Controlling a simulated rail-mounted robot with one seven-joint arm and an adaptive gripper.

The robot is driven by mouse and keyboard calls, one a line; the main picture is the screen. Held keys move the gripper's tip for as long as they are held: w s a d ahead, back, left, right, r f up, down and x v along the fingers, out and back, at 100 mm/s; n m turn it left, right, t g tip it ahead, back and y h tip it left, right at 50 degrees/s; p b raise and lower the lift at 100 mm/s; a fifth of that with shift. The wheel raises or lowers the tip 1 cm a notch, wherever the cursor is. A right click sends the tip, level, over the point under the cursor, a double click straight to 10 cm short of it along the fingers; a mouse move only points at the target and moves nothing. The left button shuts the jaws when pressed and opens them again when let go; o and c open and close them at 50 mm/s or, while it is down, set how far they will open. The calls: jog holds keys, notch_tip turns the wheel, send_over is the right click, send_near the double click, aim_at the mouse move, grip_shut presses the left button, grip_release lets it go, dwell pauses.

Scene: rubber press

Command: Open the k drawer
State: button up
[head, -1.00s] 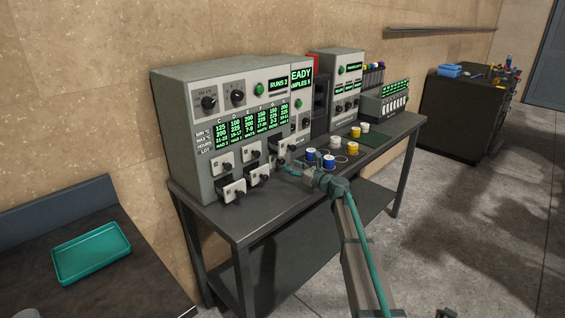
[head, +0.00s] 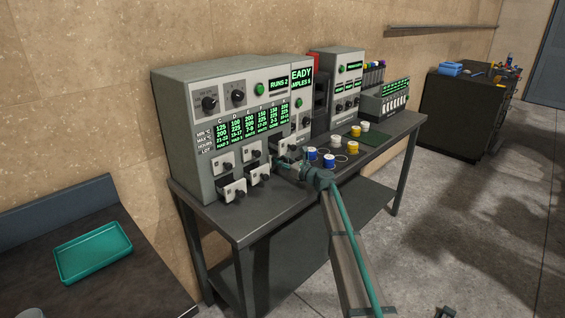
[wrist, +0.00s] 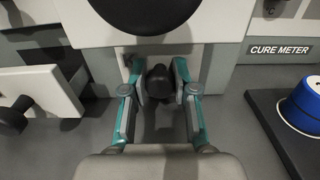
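The grey machine (head: 262,108) has small white drawer fronts with dark knobs along its lower face. The drawer letters are too small to read surely, so I cannot confirm which one is k. My gripper (head: 281,161) is at the machine's lower right drawers. In the wrist view my gripper (wrist: 158,82) has its two teal fingers on either side of a dark knob (wrist: 158,80), with small gaps seeming to show. A white drawer front (wrist: 215,22) with a large black knob (wrist: 147,12) sticks out above the fingers, close to the camera. The front behind the lower knob is mostly shaded.
Several drawers at the machine's lower left stand out, one with a white front (head: 235,190). Blue, yellow and white pots stand right of my gripper, including a blue one (head: 329,160). A dark slab with a blue pot (wrist: 302,105) lies close right in the wrist view.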

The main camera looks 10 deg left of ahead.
grip_shut()
jog(key=v, duration=0.4)
jog(key=shift+s+d, duration=0.1)
jog(key=shift+s, duration=0.1)
jog(key=shift+w, duration=0.1)
jog(key=o, duration=0.9)
grip_release()
jog(key=v, duration=1.2)
